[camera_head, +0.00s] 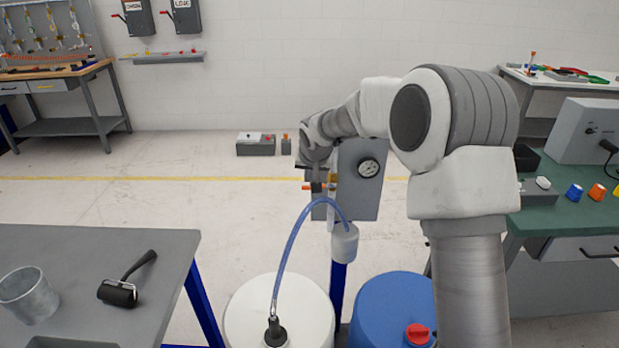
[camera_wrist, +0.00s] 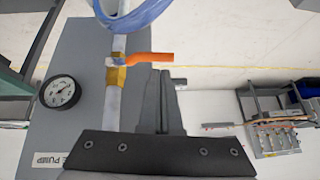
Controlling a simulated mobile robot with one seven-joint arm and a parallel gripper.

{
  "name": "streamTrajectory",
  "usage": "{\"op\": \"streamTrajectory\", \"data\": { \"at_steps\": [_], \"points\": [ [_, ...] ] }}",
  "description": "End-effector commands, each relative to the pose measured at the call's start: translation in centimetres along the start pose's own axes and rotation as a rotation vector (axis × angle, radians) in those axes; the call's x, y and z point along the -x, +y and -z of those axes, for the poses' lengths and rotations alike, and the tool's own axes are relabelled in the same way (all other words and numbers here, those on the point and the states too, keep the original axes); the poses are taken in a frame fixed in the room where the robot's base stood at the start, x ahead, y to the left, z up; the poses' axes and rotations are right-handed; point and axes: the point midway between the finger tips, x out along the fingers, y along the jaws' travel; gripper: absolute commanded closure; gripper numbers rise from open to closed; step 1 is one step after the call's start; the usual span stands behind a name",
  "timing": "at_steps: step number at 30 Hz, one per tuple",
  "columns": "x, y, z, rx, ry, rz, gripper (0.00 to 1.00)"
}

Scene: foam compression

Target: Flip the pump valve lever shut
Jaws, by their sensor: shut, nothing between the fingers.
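The pump valve has an orange lever (camera_head: 309,187) on a vertical pipe (camera_head: 332,185) at the front of the grey pump panel. In the wrist view the lever (camera_wrist: 150,57) sticks out sideways from a brass fitting (camera_wrist: 118,74), across the pipe (camera_wrist: 113,105). My gripper (camera_wrist: 161,74) is shut and empty. Its fingertips lie just below the lever in that picture; I cannot tell whether they touch it. In the head view my gripper (camera_head: 317,188) is small and dark beside the lever, partly hidden by my wrist.
A pressure gauge (camera_head: 368,168) sits on the grey panel (camera_head: 360,200). A clear blue hose (camera_head: 291,240) loops from below the valve to a white drum (camera_head: 300,310). A blue drum (camera_head: 385,300) stands beside it. A grey table (camera_head: 110,250) is at left, a green bench (camera_head: 560,215) at right.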

Motion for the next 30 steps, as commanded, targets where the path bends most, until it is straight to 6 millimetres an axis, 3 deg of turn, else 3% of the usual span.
{"op": "streamTrajectory", "data": {
  "at_steps": [11,30],
  "points": [
    [1.9,-0.1,0.4,0.002,0.003,0.0,1.0],
    [14.7,0.0,0.3,0.0,0.004,-0.001,1.0]
  ]
}}
